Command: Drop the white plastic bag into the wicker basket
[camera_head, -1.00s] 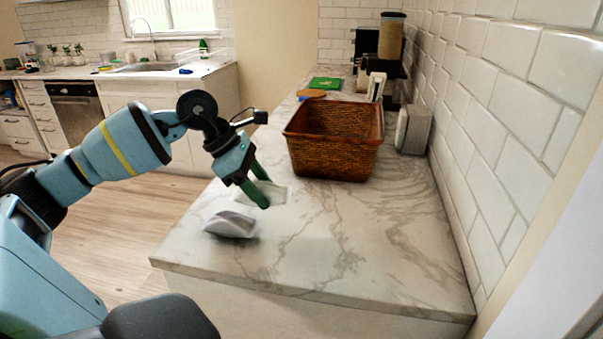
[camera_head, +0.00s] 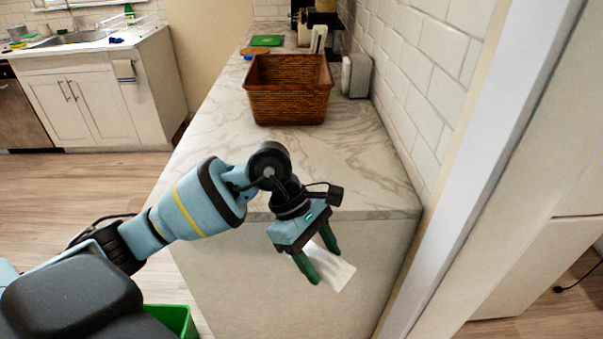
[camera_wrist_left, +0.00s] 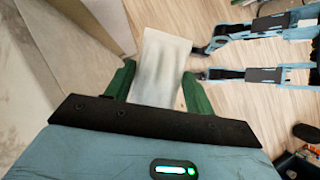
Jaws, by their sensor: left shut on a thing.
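My left gripper (camera_head: 318,262) is shut on the white plastic bag (camera_head: 340,274), which hangs out past its green fingers. It is in front of the counter's near end, lower in the picture than the top's edge. In the left wrist view the bag (camera_wrist_left: 162,65) is a flat, pale, slightly creased strip between the two fingers (camera_wrist_left: 154,88). The brown wicker basket (camera_head: 289,104) stands upright on the counter, well beyond the gripper and apart from it. Its floor is not clearly visible. My right gripper is not in view.
The marble counter (camera_head: 350,165) is clear between its near edge and the basket. A white box-like appliance (camera_head: 356,75) stands right of the basket by the tiled wall. A green board (camera_head: 267,40) lies behind. A green bin (camera_head: 176,319) is on the floor at lower left.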

